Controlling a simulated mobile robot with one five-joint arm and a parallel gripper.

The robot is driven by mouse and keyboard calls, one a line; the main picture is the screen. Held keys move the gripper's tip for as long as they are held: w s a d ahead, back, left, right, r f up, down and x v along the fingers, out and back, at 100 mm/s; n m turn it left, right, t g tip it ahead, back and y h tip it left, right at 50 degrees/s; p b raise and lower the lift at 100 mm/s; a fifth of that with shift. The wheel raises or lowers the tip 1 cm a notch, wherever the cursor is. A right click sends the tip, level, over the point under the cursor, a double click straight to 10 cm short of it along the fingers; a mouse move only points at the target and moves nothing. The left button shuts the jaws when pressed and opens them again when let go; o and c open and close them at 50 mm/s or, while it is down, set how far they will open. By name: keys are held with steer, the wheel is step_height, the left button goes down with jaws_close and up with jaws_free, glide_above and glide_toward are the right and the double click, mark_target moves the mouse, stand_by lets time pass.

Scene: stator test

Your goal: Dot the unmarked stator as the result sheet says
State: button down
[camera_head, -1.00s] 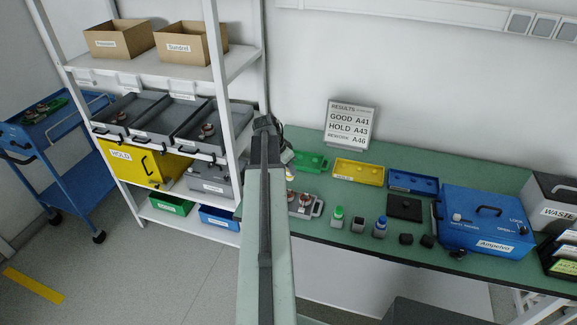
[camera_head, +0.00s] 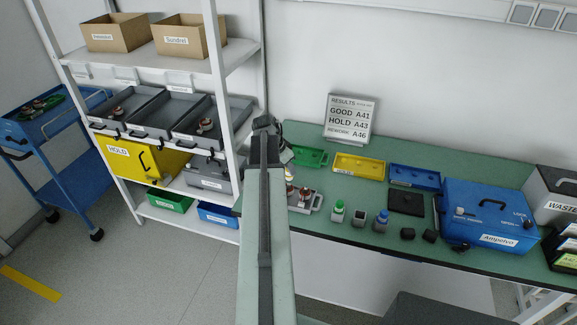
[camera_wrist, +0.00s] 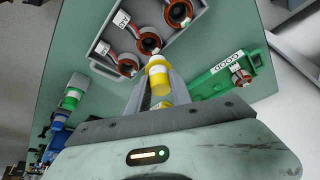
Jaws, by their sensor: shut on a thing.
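My gripper (camera_wrist: 160,96) is shut on a yellow dauber bottle (camera_wrist: 159,78), its pale tip pointing away from the wrist. In the wrist view it is over the edge of a grey tray (camera_wrist: 197,33) holding several copper-wound stators; one stator (camera_wrist: 148,42) is just beyond the tip. A contact cannot be made out. Another stator (camera_wrist: 240,77) sits in the green GOOD tray (camera_wrist: 208,84). The result sheet (camera_head: 350,117) reads GOOD A41, HOLD A43, REWORK A46. In the head view my arm hides most of the gripper.
Yellow (camera_head: 344,170) and blue (camera_head: 400,184) trays stand behind. A blue Ampelvo box (camera_head: 488,220) is at right. Shelves (camera_head: 238,62) stand close on the left.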

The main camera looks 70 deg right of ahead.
steer(key=shift+f+b, duration=0.65)
steer(key=shift+f, duration=0.05)
stand_by(0.4)
steer(key=shift+r, duration=0.15)
step_height(320, 180, up, 6)
steer(key=p, duration=0.6)
